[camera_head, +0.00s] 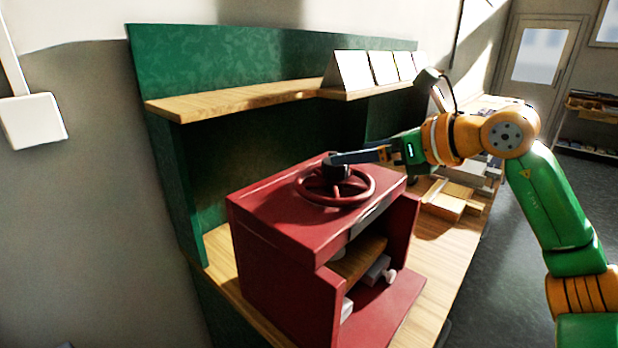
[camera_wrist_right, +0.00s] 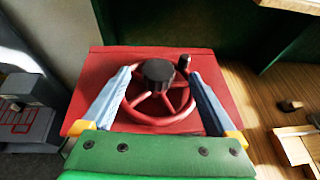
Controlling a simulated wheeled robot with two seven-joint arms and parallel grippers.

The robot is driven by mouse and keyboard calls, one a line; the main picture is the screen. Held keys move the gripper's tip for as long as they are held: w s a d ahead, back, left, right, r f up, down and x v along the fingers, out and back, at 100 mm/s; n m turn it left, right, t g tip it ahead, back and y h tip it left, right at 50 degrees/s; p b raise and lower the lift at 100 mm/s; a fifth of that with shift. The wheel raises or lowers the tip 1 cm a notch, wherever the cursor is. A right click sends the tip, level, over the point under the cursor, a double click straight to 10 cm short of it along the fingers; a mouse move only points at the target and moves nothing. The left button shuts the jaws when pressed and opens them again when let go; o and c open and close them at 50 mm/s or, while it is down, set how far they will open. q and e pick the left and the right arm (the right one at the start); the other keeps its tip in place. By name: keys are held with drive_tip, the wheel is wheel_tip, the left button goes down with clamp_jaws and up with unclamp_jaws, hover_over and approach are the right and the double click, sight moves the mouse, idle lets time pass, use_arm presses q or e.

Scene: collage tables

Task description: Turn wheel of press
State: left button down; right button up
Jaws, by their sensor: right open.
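The red press (camera_head: 290,235) stands on the wooden bench, with its open front facing right. Its red wheel (camera_head: 335,194) lies flat on top and has a dark hub. In the right wrist view the wheel (camera_wrist_right: 148,113) shows several spokes, a black hub (camera_wrist_right: 157,73) and a small dark knob (camera_wrist_right: 184,62) on the rim. My right gripper (camera_head: 345,158) reaches in from the right, over the wheel. In the right wrist view its two blue fingers (camera_wrist_right: 158,82) are spread, one on each side of the hub. I cannot tell whether they touch the wheel. My left gripper is not in view.
A wooden shelf (camera_head: 235,101) with white cards (camera_head: 350,72) sits behind the press on a green back panel (camera_head: 230,55). A grey device (camera_wrist_right: 28,115) shows at left in the right wrist view.

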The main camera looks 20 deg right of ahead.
sight(335, 175)
drive_tip(key=shift+f+b, duration=0.3)
drive_tip(key=shift+f, duration=0.45)
drive_tip(key=shift+s+d+r, duration=0.1)
drive_tip(key=shift+s, duration=0.1)
drive_tip(key=shift+r+p+x, duration=0.25)
drive_tip(key=shift+p+x, duration=0.6)
drive_tip(key=shift+x, duration=0.25)
drive_tip(key=p+x, duration=0.1)
drive_tip(key=x, duration=0.4)
drive_tip(key=shift+s+f, duration=0.1)
drive_tip(key=shift+s+d, duration=0.1)
drive_tip(key=shift+s, duration=0.05)
drive_tip(key=shift+c, duration=0.2)
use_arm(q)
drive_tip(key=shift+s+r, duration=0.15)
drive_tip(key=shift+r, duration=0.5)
use_arm(e)
clamp_jaws()
